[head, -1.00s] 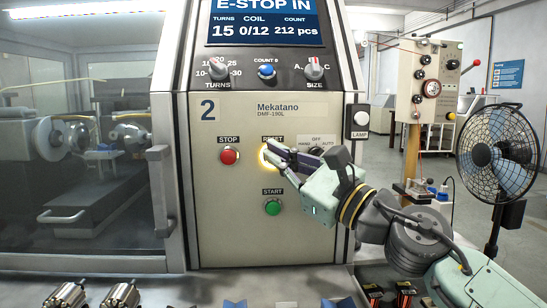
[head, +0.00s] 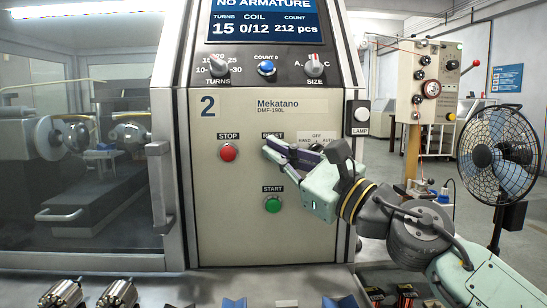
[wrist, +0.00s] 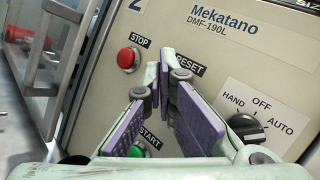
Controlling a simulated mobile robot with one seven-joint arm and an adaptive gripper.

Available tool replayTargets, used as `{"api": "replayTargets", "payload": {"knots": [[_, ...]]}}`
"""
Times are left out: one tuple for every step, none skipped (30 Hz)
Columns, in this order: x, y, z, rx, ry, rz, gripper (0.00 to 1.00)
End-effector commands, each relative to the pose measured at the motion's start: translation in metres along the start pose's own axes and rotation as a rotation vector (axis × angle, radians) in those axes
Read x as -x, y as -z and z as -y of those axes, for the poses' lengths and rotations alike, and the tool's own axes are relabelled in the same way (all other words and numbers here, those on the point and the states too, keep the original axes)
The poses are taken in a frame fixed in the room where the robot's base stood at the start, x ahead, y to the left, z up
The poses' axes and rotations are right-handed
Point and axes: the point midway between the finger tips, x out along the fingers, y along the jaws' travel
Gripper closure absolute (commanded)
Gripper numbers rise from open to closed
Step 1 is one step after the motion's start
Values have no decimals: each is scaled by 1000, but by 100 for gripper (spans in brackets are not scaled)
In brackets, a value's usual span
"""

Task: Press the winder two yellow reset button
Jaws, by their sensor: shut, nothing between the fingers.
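The winder two panel (head: 215,185) carries the number 2 and the name Mekatano. Its RESET label (head: 272,135) shows just above my gripper (head: 268,149), and also in the wrist view (wrist: 190,61). My gripper is shut and empty, its fingertips in front of the spot under that label. The yellow reset button itself is hidden behind the fingers in both views. In the wrist view my gripper (wrist: 162,76) points at the panel; I cannot tell whether it touches. The winder's display (head: 262,22) reads NO ARMATURE.
The red STOP button (head: 228,153) is left of my fingertips and the green START button (head: 272,205) is below. The HAND/OFF/AUTO selector (wrist: 246,128) is close on the right. A glass door (head: 80,190) is at left, a fan (head: 497,150) at right.

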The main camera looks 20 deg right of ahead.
Motion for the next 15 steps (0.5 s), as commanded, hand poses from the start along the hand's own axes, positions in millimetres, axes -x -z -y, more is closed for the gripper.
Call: {"api": "replayTargets", "payload": {"knots": [[0, 0, 0, 0, 0, 0, 100], [0, 0, 0, 0, 0, 0, 100], [0, 0, 0, 0, 0, 0, 100], [0, -1, 0, 0, 0, 0, 100], [0, -1, 0, 0, 0, 0, 100], [2, -1, -1, 1, 0, 1, 100], [3, -2, -2, 1, 0, 1, 100], [5, -3, -3, 2, 0, 1, 100], [7, -4, -5, 2, 0, 1, 100], [10, -5, -6, 2, 1, 1, 100], [12, -7, -8, 2, 1, 0, 100], [15, -9, -10, 2, 1, 1, 100], [17, -11, -12, 3, 0, 1, 100], [19, -12, -14, 2, 0, 0, 100], [22, -14, -16, 1, 1, 0, 100]]}}
